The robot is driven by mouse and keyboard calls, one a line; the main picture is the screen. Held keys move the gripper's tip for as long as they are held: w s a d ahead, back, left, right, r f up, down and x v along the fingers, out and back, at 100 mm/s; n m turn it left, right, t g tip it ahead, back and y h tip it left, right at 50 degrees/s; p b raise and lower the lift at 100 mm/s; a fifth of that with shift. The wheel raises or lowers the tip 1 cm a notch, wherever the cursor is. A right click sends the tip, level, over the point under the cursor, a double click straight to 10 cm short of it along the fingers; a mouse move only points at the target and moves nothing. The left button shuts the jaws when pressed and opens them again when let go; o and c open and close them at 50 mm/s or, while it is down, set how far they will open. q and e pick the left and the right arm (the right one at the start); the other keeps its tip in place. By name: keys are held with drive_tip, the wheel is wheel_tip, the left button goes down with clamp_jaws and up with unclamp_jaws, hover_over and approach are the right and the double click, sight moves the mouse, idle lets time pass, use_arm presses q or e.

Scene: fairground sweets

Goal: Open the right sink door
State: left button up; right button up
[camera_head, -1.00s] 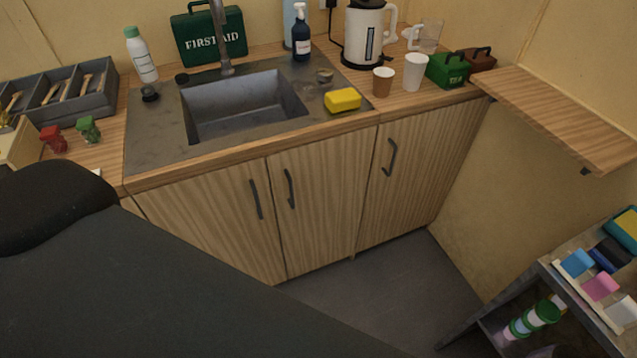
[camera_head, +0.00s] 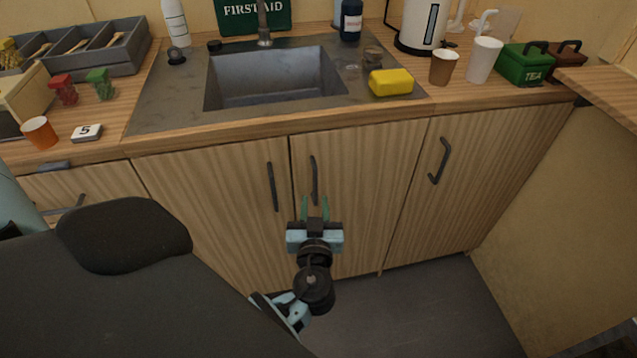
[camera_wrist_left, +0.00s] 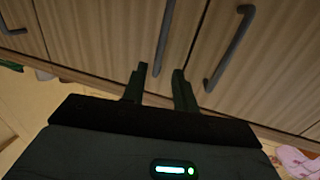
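The right sink door (camera_head: 352,215) is shut, with a dark upright bar handle (camera_head: 314,178) near its left edge. My left gripper (camera_head: 314,209) is open and empty in front of this door, its fingertips level with the lower end of the handle. In the left wrist view, which appears upside down, the open fingers (camera_wrist_left: 160,79) point at the door, and the end of its handle (camera_wrist_left: 164,42) shows between the tips. I cannot tell whether they touch. The left sink door (camera_head: 213,205) is shut beside it. My right gripper is out of view.
The sink (camera_head: 275,82) is set in the worktop above. Another shut cupboard door (camera_head: 470,190) with a handle is on the right. A yellow sponge (camera_head: 391,82) and a brown cup (camera_head: 443,67) stand near the worktop edge. The floor (camera_head: 410,315) before the doors is clear.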

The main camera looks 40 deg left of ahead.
sight(316, 180)
use_arm(q)
drive_tip(key=x, duration=0.2)
drive_tip(key=p+x, duration=0.1)
drive_tip(key=x, duration=0.2)
drive_tip(key=r+x, duration=0.1)
drive_tip(key=x, duration=0.2)
drive_tip(key=shift+w+p, duration=0.15)
drive_tip(key=shift+p, duration=0.2)
clamp_jaws()
